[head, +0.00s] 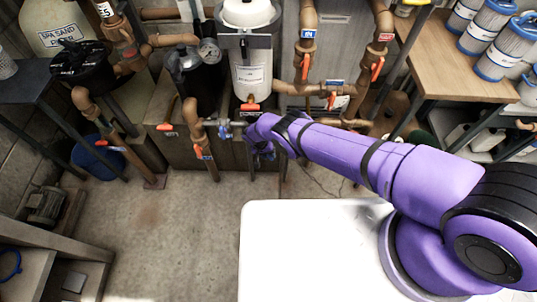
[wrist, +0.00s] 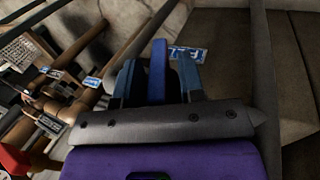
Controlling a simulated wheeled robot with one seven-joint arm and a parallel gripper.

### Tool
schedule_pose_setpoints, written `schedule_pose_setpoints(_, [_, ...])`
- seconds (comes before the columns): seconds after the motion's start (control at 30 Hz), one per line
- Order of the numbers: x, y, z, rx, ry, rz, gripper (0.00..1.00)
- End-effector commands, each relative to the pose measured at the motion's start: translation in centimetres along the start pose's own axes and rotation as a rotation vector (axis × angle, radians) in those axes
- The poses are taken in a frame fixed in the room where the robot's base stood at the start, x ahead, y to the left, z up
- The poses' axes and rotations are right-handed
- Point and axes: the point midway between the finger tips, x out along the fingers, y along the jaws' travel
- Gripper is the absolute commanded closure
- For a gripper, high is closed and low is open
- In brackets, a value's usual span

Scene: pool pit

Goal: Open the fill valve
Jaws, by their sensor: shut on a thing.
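My gripper (head: 262,148) reaches in among the pipes in the head view, low in front of the grey block under the white canister. In the wrist view my gripper (wrist: 157,82) is shut on a blue valve handle (wrist: 158,62), which stands between its two fingers. A blue and white label (wrist: 188,53), partly covered by the right finger, sits just behind; I cannot read it fully. The valve body and handle are hidden there by my gripper.
Brown pipes with orange-handled valves (head: 195,152) stand close on the left and more (head: 376,68) on the upper right. A wooden bench (head: 436,60) holds filter cartridges (head: 487,48). Open concrete floor (head: 160,230) lies at the lower left.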

Motion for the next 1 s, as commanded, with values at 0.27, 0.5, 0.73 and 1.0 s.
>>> schedule_pose_setpoints(0.27, [0.0,0.1,0.0,0.000,-0.002,0.002,0.58])
schedule_pose_setpoints(0.5, [-0.1,0.0,0.0,0.000,-0.001,0.000,0.58])
schedule_pose_setpoints(0.73, [-1.4,-0.1,-0.1,-0.001,-0.001,0.000,0.58])
schedule_pose_setpoints(1.0, [-4.7,0.0,-0.1,0.000,-0.001,0.000,0.58])
